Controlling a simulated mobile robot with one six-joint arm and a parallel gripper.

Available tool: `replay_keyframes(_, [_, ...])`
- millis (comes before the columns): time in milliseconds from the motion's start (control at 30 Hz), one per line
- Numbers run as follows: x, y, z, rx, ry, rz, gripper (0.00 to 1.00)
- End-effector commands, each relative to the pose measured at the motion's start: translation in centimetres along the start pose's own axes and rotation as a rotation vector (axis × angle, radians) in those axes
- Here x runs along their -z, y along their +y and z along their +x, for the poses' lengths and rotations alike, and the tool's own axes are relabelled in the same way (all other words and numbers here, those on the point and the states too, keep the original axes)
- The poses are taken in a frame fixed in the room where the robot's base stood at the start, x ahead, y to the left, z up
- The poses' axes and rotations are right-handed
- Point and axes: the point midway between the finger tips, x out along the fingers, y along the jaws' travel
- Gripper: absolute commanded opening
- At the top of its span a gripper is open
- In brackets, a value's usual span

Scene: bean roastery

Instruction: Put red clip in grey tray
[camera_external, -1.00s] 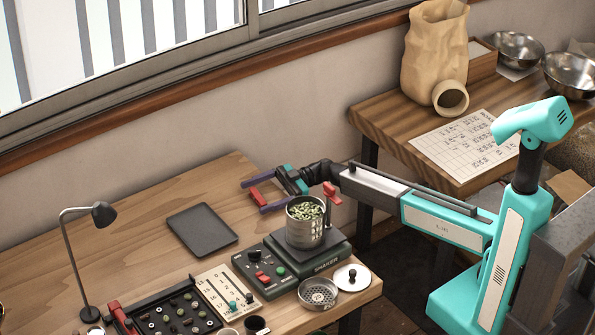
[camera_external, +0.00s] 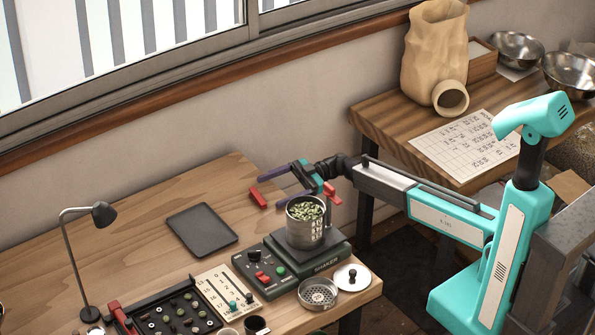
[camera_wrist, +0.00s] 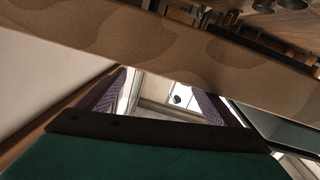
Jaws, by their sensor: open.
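The red clip (camera_external: 258,199) lies on the wooden table near its back right part, beside the wall-side edge. The grey tray (camera_external: 202,231) is a flat, dark, empty rectangle on the table to the left of the clip. My gripper (camera_external: 271,187) is open and empty, its two purple-grey fingers pointing left. Its fingertips appear just up and right of the clip, apart from it; their height is hard to tell. In the wrist view both fingers of my gripper (camera_wrist: 160,98) show spread apart with nothing held. I cannot make out the clip there.
A metal cup of green beans (camera_external: 305,222) stands on the shaker (camera_external: 300,258), close below my gripper. A red lever-like part (camera_external: 333,194) shows beside the cup. A lamp (camera_external: 102,215) and a sorting box (camera_external: 180,312) stand at the front left. Table between clip and tray is clear.

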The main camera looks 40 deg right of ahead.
Motion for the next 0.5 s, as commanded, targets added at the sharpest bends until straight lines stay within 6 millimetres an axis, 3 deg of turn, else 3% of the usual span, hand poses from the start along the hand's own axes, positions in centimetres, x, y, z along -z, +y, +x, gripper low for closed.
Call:
replay_keyframes(300, [-0.1,0.0,-5.2,-0.001,-0.001,-0.001,0.85])
replay_keyframes(500, [-0.1,0.0,-7.2,0.0,-0.001,0.0,0.85])
